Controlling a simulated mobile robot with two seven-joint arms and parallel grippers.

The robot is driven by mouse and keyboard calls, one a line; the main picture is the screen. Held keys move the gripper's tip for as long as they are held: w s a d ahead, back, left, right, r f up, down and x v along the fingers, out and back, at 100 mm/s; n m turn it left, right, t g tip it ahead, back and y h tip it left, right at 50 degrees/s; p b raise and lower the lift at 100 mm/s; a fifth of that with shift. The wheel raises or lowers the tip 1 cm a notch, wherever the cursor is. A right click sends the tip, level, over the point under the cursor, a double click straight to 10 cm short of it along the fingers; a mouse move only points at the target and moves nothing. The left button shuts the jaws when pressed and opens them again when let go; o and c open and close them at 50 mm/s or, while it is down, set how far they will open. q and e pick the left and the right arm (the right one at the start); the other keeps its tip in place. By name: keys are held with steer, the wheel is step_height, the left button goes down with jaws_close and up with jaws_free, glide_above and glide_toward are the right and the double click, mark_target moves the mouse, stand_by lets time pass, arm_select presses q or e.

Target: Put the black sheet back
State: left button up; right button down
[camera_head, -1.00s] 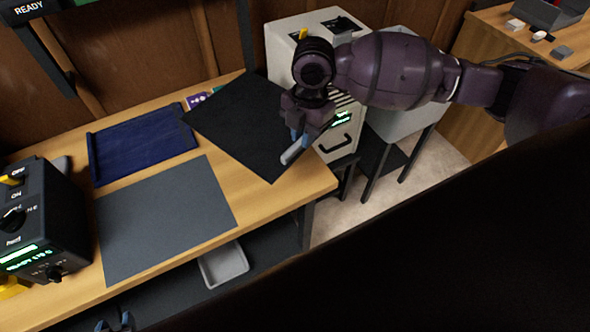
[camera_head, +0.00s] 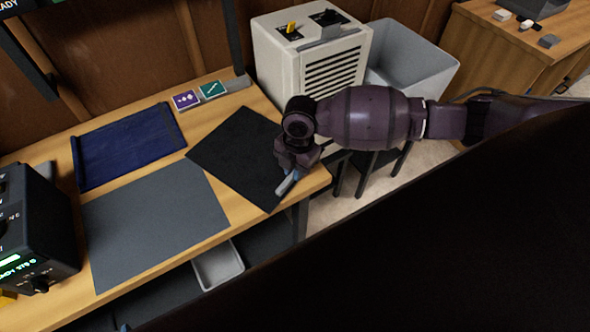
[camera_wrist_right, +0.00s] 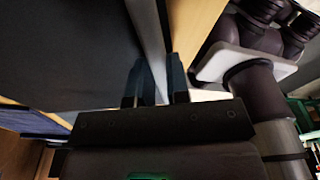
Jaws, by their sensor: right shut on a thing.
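The black sheet (camera_head: 232,153) is a flat dark square, turned at an angle, over the right end of the wooden table. My right gripper (camera_head: 287,184) is shut on the black sheet at its right edge, near the front corner. In the right wrist view, the gripper fingers (camera_wrist_right: 155,84) are at the edge of the dark sheet (camera_wrist_right: 70,45). The sheet looks low over the tabletop; I cannot tell whether all of it touches. My left gripper does not show clearly in the head view.
A grey mat (camera_head: 150,222) and a dark blue cloth (camera_head: 128,146) lie to the left. Purple (camera_head: 186,99) and green (camera_head: 212,90) cards lie behind the sheet. A beige machine (camera_head: 310,55) and grey bin (camera_head: 412,62) stand right of the table (camera_head: 190,260).

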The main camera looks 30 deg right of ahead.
steer(key=shift+f, duration=0.35)
steer(key=c, duration=1.1)
jaws_free()
steer(key=shift+r, duration=0.15)
step_height(320, 180, up, 12)
steer(key=d+p, duration=0.1)
steer(key=shift+w+d, duration=0.15)
steer(key=shift+w, duration=0.15)
